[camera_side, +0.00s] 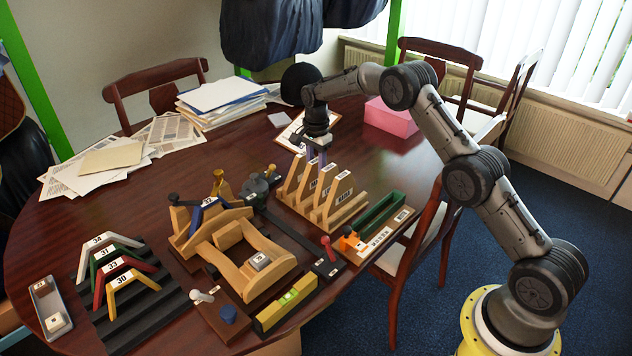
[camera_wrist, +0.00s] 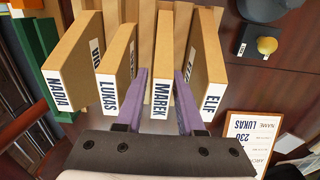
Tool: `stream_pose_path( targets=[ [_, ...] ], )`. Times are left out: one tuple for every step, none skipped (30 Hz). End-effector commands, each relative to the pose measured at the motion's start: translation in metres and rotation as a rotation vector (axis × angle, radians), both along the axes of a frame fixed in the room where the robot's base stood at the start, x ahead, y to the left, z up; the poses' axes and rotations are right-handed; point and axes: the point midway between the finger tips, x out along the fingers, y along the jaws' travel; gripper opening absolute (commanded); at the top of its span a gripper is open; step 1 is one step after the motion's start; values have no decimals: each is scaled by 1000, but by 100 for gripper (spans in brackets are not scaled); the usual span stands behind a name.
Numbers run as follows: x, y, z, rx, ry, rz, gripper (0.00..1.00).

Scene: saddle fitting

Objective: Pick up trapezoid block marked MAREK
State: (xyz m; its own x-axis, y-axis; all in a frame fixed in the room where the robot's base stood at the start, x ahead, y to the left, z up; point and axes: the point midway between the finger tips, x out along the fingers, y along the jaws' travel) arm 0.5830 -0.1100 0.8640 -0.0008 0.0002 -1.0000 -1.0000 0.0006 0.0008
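In the wrist view, the trapezoid block marked MAREK (camera_wrist: 164,55) stands in a wooden rack between the LUKAS block (camera_wrist: 116,60) and the ELIF block (camera_wrist: 207,50). My gripper (camera_wrist: 160,88) is open, with one purple finger on each side of the MAREK block. Narrow gaps show between the fingers and the block. In the side view, my gripper (camera_side: 318,156) points down at the far part of the rack. The individual name there is too small to read with certainty.
The NADIA block (camera_wrist: 75,55) stands at the rack's left end in the wrist view. A green tray (camera_side: 380,213) lies right of the rack in the side view. A wooden saddle jig (camera_side: 245,265) and stepped stand (camera_side: 125,300) are to the left.

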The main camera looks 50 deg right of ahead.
Motion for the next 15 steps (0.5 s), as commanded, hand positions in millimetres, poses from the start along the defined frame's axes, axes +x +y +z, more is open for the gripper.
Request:
stream_pose_path(
  targets=[
    [0,-1,-9,0,2,0,38],
    [0,-1,-13,0,2,0,38],
    [0,-1,-18,0,2,0,38],
    [0,-1,-20,0,1,0,38],
    [0,-1,-23,0,0,0,38],
    [0,-1,-25,0,0,0,38],
    [0,-1,-26,0,0,0,38],
    [0,-1,-27,0,0,0,38],
    [0,-1,-28,0,0,0,38],
    [0,-1,-28,0,-1,0,38],
    [0,-1,-28,0,-1,0,38],
    [0,-1,-28,0,-1,0,38],
    [0,-1,-28,0,-1,0,38],
    [0,-1,-27,0,-1,0,38],
    [0,-1,-27,0,-1,0,32]
  ],
)
